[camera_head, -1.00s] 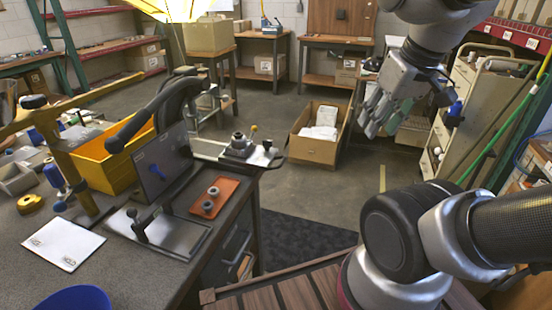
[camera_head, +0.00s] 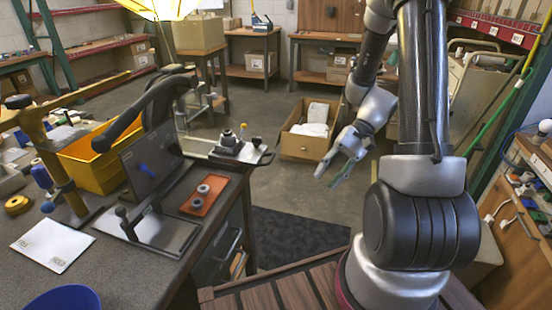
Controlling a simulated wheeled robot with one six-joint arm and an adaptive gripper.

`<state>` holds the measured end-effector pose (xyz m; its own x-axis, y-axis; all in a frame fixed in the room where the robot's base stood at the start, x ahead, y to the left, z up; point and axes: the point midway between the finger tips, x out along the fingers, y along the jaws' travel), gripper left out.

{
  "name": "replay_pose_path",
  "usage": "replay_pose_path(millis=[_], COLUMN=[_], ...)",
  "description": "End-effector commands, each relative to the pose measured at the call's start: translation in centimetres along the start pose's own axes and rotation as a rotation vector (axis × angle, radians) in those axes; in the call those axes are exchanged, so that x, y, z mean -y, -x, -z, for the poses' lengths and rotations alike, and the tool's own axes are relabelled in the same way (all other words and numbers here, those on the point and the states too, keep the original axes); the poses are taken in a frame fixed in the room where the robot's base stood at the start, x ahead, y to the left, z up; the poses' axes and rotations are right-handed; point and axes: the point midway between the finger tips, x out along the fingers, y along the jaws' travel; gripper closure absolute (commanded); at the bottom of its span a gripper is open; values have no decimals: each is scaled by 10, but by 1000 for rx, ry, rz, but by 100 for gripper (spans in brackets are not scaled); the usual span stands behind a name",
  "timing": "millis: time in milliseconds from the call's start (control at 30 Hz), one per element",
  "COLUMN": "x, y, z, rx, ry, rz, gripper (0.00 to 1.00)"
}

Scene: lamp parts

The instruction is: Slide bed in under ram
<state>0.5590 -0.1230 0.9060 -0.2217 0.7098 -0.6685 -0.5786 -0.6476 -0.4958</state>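A press with a thick dark lever arm (camera_head: 140,112) stands on the bench at left. Its ram is not clearly visible behind the dark upright panel (camera_head: 152,165). A flat metal bed (camera_head: 208,149) extends right from the press, past the bench's back right corner. It carries a small dark fixture with a grey round part (camera_head: 228,138) and has a dark handle (camera_head: 258,141) at its right end. My gripper (camera_head: 326,181) hangs in the air to the right of the bed, well apart from it. Its fingers are apart and hold nothing, pointing down and left.
An orange tray (camera_head: 190,204) with two grey rings lies on the bench near a metal plate (camera_head: 167,243). A yellow bin (camera_head: 78,175) stands behind at left. A cardboard box (camera_head: 300,147) is on the floor. Open floor lies between bench and gripper.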

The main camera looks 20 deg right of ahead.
Motion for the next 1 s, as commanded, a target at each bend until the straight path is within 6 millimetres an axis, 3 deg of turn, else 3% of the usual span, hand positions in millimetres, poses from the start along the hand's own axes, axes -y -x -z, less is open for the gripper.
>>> replay_pose_path(millis=[100, 233, 300, 400, 500, 667, 1000], x=[12, 37, 62, 99, 114, 119, 153], y=[-22, -36, -33, -13, -5, -8, -50], z=[33, 72, 94, 110, 110, 108, 108], rx=[40, 21, -30, -130, -180, -199, -197], ry=[2, 66, 152, 306, 406, 486, 487], rz=[179, 389, 508, 625, 682, 685, 683], gripper=[67, 67, 67, 67, 67, 67, 67])
